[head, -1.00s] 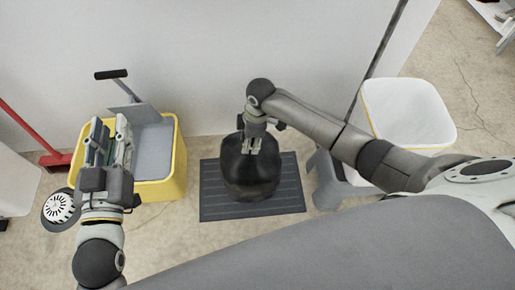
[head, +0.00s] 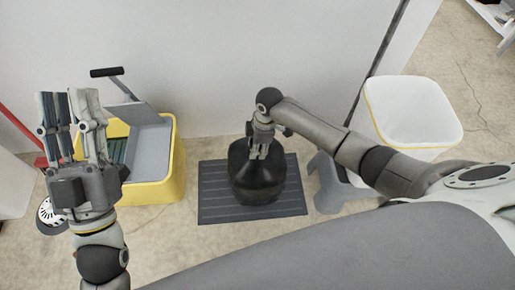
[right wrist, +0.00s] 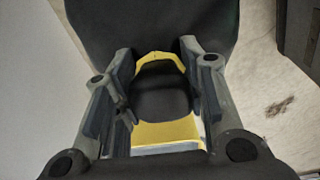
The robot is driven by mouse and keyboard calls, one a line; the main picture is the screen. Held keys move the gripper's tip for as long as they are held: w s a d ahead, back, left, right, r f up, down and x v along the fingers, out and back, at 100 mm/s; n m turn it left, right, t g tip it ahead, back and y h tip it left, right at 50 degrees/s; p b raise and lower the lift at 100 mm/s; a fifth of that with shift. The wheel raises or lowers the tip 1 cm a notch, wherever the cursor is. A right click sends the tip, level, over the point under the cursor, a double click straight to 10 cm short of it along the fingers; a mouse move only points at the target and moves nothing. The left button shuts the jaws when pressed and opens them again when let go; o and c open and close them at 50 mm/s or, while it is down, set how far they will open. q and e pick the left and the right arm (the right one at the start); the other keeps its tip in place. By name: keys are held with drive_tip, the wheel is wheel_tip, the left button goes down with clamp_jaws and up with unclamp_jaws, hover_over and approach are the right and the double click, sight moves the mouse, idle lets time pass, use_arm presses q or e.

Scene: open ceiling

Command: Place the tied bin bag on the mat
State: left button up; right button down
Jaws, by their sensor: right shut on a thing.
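The black bin bag (head: 257,182) is upright in the head view, within the outline of the dark ribbed mat (head: 218,205). Whether its bottom touches the mat is hard to tell. My right gripper (head: 259,150) points down and is shut on the top of the bag. In the right wrist view, the fingers (right wrist: 165,95) stand either side of the bag's neck, with a yellow band (right wrist: 160,133) and black plastic (right wrist: 160,92) between them. My left gripper (head: 72,98) is raised at the left, its fingers apart and empty, away from the bag.
A yellow mop bucket (head: 172,178) with a grey wringer stands left of the mat. A grey step stool (head: 325,185) and a white bin (head: 412,110) stand to the right. A white wall (head: 225,65) rises behind. Bare floor lies in front.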

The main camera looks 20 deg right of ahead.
use_arm(q)
drive_tip(key=shift+s+r+t+h, duration=0.3)
drive_tip(key=shift+s+r+t, duration=0.1)
drive_tip(key=shift+s+r, duration=0.15)
use_arm(e)
drive_tip(key=shift+f, duration=0.3)
drive_tip(key=shift+f, duration=0.1)
drive_tip(key=c, duration=0.9)
unclamp_jaws()
drive_tip(key=shift+f, duration=0.1)
